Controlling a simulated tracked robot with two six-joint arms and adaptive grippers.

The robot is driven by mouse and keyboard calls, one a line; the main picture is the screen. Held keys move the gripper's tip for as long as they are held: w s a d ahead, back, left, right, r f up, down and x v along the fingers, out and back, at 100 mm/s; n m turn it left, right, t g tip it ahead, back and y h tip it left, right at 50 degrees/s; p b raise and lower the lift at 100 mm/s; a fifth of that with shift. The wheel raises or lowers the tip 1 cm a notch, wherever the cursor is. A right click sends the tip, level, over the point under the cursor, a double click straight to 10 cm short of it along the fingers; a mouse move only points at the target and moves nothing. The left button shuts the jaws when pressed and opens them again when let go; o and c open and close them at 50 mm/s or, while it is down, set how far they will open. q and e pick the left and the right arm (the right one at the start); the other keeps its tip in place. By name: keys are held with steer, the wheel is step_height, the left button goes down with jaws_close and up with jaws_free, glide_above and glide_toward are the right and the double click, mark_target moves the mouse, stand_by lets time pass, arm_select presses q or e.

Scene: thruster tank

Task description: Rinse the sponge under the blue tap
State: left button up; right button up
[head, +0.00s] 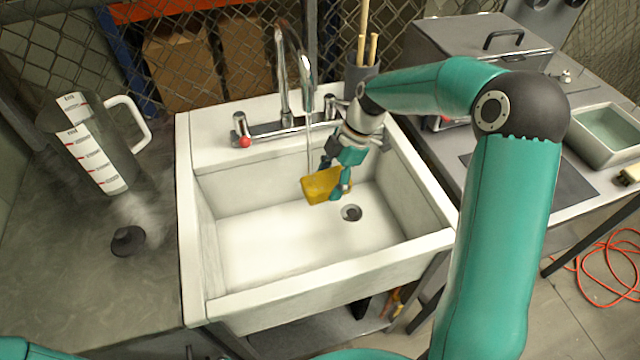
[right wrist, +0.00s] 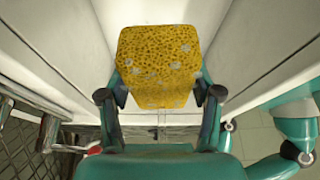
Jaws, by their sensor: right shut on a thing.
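The yellow sponge (head: 320,187) hangs inside the white sink, above its floor and left of the drain. My right gripper (head: 342,184) is shut on it; in the right wrist view the porous sponge (right wrist: 160,62) sits between the two fingers (right wrist: 160,95). The chrome tap (head: 285,75) stands at the sink's back. A thin stream seems to fall from its spout (head: 306,75) towards the sponge; I cannot tell whether it touches it. The left handle (head: 243,135) has a red end. The right handle is partly hidden by my arm, and no blue mark shows. My left gripper is out of view.
The sink (head: 270,285) has raised rims and an open drain (head: 351,213). A clear measuring jug (head: 95,150) and a black stopper (head: 127,241) stand on the left counter. A lidded metal box (head: 480,45) and a grey tray (head: 610,135) are at the right.

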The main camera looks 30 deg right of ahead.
steer(key=shift+s, duration=0.1)
steer(key=s+a+r+b, duration=0.1)
steer(key=s+a+b, duration=0.1)
steer(key=s, duration=0.4)
steer(key=s+a+r+b, duration=0.1)
steer(key=s+r+b, duration=0.1)
steer(key=s, duration=0.5)
steer(key=shift+s+a, duration=0.3)
steer(key=shift+a, duration=0.05)
stand_by(0.4)
